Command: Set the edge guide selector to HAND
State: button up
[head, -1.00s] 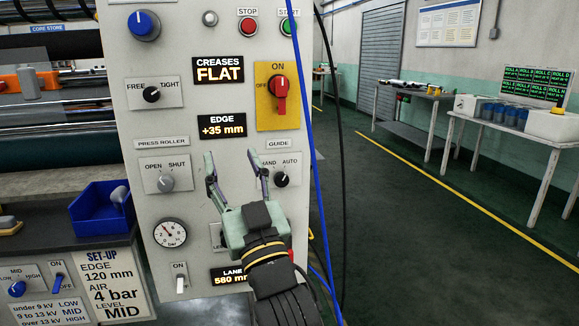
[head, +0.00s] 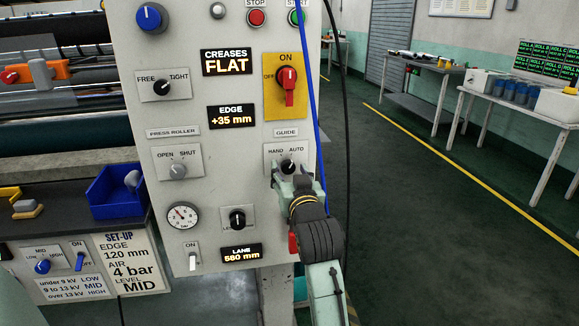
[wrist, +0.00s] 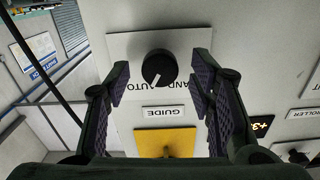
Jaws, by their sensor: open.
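The guide selector is a black round knob (head: 288,165) on a white plate marked HAND on the left and AUTO on the right, under the GUIDE label (head: 286,132). In the wrist view the knob (wrist: 159,68) appears upside down, and its white mark points toward the AUTO side. My gripper (head: 294,178) is open and empty, just in front of the plate. In the wrist view its fingertips (wrist: 160,82) are on either side of the knob with gaps. I cannot tell how far they reach along it. In the head view the gripper hides the plate's lower part.
A yellow plate with a red switch (head: 287,76) sits above the guide plate. The press roller knob (head: 179,169) is to the left and the lane knob (head: 237,219) is lower left. A blue cable (head: 313,90) hangs along the panel's right edge. The EDGE display (head: 231,116) reads +35 mm.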

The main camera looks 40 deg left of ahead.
jog(key=shift+w+a, duration=0.35)
jog(key=shift+a, duration=0.1)
jog(key=c, duration=1.2)
jog(key=shift+o, duration=0.2)
jog(key=shift+n, duration=0.3)
jog(key=n+b, duration=0.2)
jog(key=n, duration=0.3)
jog(key=shift+f+n, duration=0.1)
jog(key=shift+n, duration=0.2)
jog(key=n+b, duration=0.2)
jog(key=n, duration=0.3)
jog(key=shift+n, duration=0.3)
jog(key=shift+b, duration=0.3)
